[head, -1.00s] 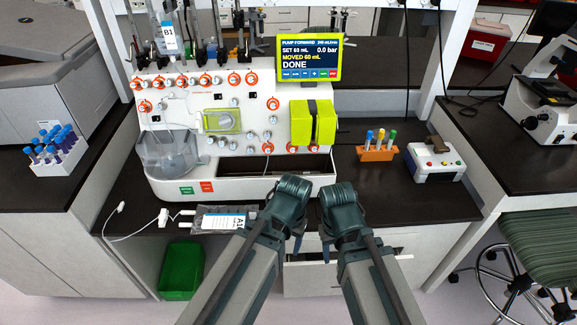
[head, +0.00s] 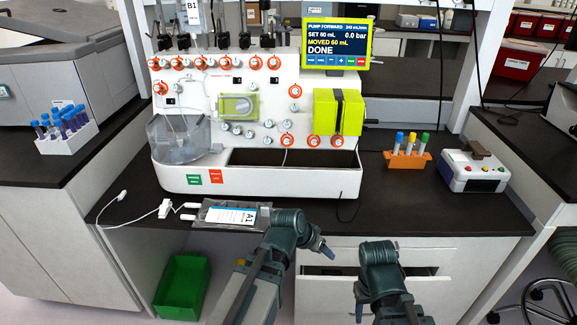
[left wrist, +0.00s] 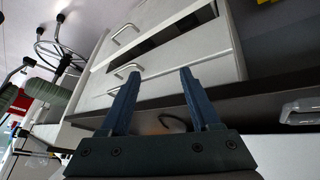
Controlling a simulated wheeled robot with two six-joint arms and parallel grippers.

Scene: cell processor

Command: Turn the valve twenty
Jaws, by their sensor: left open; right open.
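The white cell processor (head: 262,185) stands on the dark bench in the head view. Its front carries several round valves with orange rings, including a top row (head: 220,62), one on the left side (head: 160,88) and some lower right (head: 312,141). Their number labels are too small to read, so I cannot tell which is twenty. My left gripper (head: 324,250) is low in front of the bench edge, away from the valves. In the left wrist view its two fingers (left wrist: 157,98) are spread with nothing between them. My right gripper (head: 360,304) is lower, before the drawers, also away from the valves.
The pump screen (head: 337,44) reads DONE. A bag labelled A1 (head: 230,215) lies at the bench's front edge. An orange tube rack (head: 405,160) and a small box with buttons (head: 472,172) stand to the right. A drawer (head: 330,290) behind my grippers is partly open.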

